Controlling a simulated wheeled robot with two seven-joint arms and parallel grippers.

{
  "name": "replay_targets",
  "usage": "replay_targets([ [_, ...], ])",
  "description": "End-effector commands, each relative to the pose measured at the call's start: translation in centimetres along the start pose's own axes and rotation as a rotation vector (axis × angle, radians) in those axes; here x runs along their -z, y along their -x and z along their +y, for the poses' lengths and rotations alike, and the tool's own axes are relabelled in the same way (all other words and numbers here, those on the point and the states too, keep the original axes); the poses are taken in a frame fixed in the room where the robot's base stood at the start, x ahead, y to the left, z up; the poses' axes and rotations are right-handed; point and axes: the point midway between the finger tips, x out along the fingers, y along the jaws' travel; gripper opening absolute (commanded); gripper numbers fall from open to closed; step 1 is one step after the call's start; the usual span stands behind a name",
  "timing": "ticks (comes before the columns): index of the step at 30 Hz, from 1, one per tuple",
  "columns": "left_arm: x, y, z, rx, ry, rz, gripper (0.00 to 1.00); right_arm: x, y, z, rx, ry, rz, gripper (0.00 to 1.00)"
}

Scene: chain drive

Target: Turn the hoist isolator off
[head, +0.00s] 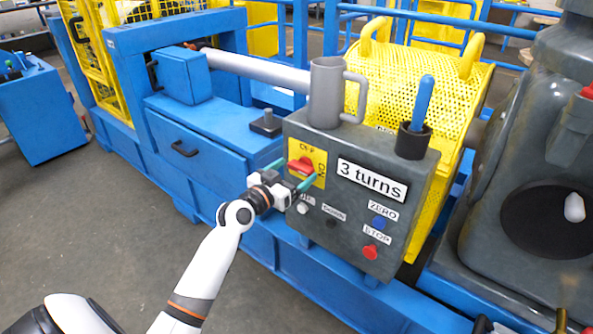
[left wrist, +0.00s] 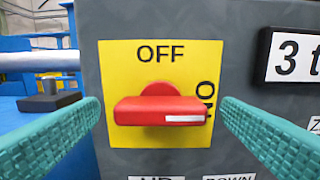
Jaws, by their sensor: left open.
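The hoist isolator is a red handle (head: 300,165) on a yellow plate (head: 319,156) on the grey control box (head: 400,225). In the left wrist view the handle (left wrist: 160,110) lies horizontal, and its white mark is at the right end, by the word ON. OFF is printed above the handle. My left gripper (head: 292,175) is in front of the plate. Its teal fingers are open, one to the left and one to the right of the handle, with a visible gap on each side. My right gripper is not in view.
Below the isolator are a white button (head: 303,208) and a black button (head: 332,223). A blue button (head: 379,223) and a red stop button (head: 370,252) are at right. A grey mug (head: 326,95) and a dark cup (head: 412,140) holding a blue-handled tool stand on the box.

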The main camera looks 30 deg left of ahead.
Motion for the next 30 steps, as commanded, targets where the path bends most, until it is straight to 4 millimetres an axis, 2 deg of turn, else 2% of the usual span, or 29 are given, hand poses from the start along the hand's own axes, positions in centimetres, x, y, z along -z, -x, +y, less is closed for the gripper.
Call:
replay_targets([
  [6,0.0,-1.5,0.0,0.0,0.0,0.0,0.87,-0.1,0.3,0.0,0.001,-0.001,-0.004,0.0],
  [14,0.0,-1.6,0.0,0.0,-0.001,0.001,0.87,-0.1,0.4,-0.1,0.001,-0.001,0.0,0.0],
  [22,0.0,-1.6,0.0,0.0,-0.001,0.001,0.43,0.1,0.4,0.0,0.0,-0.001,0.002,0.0],
  [30,0.0,-1.6,0.0,0.0,0.026,0.001,0.43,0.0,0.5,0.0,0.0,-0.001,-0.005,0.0],
])
